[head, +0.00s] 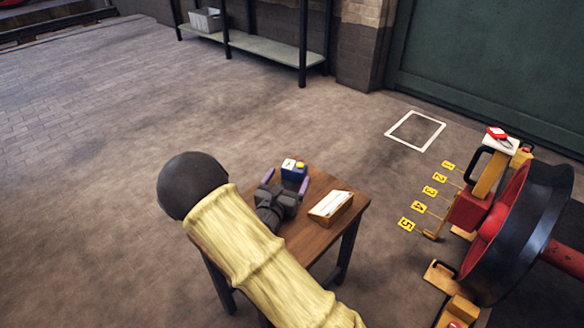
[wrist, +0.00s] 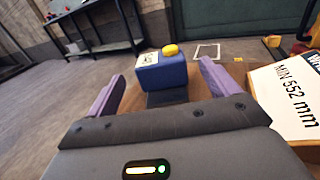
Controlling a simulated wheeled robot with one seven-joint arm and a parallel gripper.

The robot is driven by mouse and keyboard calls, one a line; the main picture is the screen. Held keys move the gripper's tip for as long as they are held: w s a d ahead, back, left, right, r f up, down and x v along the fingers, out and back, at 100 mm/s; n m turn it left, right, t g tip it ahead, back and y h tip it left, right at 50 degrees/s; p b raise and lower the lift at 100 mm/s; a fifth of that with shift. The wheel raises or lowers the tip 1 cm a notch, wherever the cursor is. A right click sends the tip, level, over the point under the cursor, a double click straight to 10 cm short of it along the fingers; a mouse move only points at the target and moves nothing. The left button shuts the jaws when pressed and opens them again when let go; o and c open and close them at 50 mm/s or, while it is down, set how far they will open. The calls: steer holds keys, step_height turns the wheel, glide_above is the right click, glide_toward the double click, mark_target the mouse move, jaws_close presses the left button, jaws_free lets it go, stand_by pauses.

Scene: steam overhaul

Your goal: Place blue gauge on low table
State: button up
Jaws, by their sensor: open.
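The blue gauge (head: 294,171) is a small blue box with a white label and a yellow knob on top. It stands upright at the far edge of the low wooden table (head: 317,190). In the wrist view the blue gauge (wrist: 162,73) sits just ahead, between the lines of the two purple fingers. My gripper (head: 286,183) is open above the table, its fingers apart on either side of the gauge's near side. In the wrist view my gripper (wrist: 160,85) shows a clear gap between fingers and gauge. My arm hides the table's left part.
A wooden block with a white sign (head: 331,206) stands on the table at right; its text reads "MIN 552 mm" in the wrist view. A wheel assembly (head: 510,225) and yellow number markers (head: 422,207) are on the floor at right. A metal shelf (head: 265,50) stands behind. Floor at left is clear.

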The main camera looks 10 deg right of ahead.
steer(key=p+v, duration=0.1)
steer(key=v, duration=0.5)
stand_by(0.7)
